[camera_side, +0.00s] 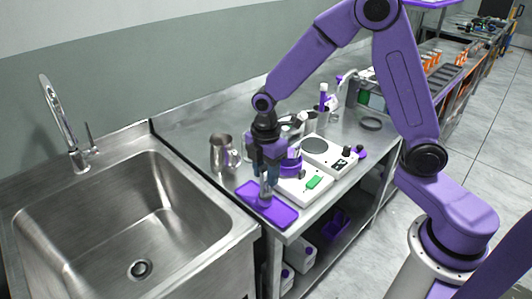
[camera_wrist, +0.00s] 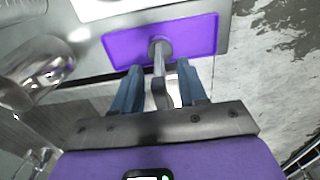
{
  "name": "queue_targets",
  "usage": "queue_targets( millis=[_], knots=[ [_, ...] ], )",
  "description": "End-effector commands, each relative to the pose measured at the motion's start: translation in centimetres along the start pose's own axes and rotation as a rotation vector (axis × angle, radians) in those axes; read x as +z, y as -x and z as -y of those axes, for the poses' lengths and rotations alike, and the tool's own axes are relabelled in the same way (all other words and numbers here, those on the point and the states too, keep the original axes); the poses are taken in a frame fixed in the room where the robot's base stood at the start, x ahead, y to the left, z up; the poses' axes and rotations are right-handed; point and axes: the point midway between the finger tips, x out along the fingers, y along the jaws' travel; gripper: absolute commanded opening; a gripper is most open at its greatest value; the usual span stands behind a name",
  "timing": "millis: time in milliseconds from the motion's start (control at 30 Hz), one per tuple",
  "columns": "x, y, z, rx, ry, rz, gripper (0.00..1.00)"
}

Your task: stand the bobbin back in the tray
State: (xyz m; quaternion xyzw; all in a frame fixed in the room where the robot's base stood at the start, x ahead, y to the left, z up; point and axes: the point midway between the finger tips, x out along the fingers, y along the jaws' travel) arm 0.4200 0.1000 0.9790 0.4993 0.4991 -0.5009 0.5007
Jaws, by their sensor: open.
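The purple tray (camera_side: 283,215) lies flat at the front corner of the steel bench, and fills the upper middle of the wrist view (camera_wrist: 205,35). The grey bobbin (camera_side: 265,199) is on the tray and looks upright, its round end against the tray surface. In the wrist view the bobbin (camera_wrist: 160,48) shows its round end and a narrow stem running back between the fingers. My gripper (camera_side: 266,178) is open, pointing down over the tray, with one blue finger on each side of the bobbin (camera_wrist: 158,70). Finger contact cannot be told.
A steel jug (camera_side: 222,153) stands left of my gripper. A white device with a green screen (camera_side: 303,186) and a hotplate-like unit (camera_side: 328,155) sit close on the right. A steel sink (camera_side: 130,220) is at left. The bench edge is just beyond the tray.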

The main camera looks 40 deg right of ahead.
Motion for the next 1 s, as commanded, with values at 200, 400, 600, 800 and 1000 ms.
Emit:
queue_targets(
  millis=[200,400,600,800,1000],
  knots=[
    [-0.1,4.1,-0.1,0.007,0.0,-0.003,0.42],
    [-0.1,8.0,-0.1,0.006,0.0,-0.003,0.42],
    [0.0,10.5,-0.1,0.003,0.0,-0.001,0.42],
    [0.0,11.2,0.0,0.0,0.0,0.0,0.42],
    [-0.2,11.3,1.2,0.002,-0.018,-0.001,0.42]
  ],
)
